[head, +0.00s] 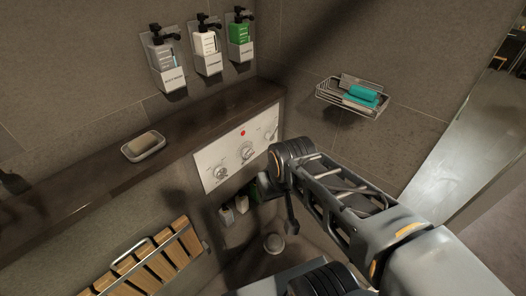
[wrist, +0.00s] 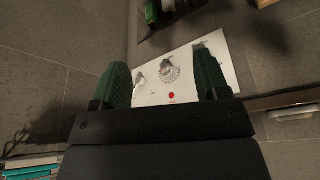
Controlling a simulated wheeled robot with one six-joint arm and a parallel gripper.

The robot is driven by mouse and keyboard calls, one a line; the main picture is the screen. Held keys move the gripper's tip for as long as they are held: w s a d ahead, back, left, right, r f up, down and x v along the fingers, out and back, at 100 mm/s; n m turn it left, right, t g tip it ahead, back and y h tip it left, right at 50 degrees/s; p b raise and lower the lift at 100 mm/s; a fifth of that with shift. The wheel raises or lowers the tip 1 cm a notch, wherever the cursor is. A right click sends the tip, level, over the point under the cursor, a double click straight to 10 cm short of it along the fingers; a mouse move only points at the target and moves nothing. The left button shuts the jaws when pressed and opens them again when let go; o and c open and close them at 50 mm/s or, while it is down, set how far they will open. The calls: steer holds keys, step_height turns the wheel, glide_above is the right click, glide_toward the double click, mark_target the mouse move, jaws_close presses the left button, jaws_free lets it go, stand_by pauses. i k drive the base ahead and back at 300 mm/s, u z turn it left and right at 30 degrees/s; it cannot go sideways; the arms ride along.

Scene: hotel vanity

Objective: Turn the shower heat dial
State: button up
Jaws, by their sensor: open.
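The white shower panel (head: 236,150) is set in the wall below the dark ledge. It bears a left dial (head: 221,173), a middle dial (head: 247,152), a right dial (head: 270,134) and a red dot (head: 243,133). I cannot read which is for heat. In the wrist view, which is roughly upside down, my gripper (wrist: 163,62) is open and empty, its green fingers apart. The middle dial (wrist: 169,73) appears between them, with the right dial (wrist: 139,81) by the left finger. The right finger covers part of the panel. I see no contact.
A soap dish (head: 144,146) sits on the ledge (head: 90,172). Pump bottles (head: 207,48) hang above it. A wire rack (head: 352,99) with teal items is on the right wall. A slatted wooden seat (head: 152,262) is lower left. Small bottles (head: 242,204) stand below the panel.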

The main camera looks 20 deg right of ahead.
mark_target(248, 152)
steer(key=u, duration=1.95)
steer(key=k, duration=0.6)
steer(key=z, duration=0.75)
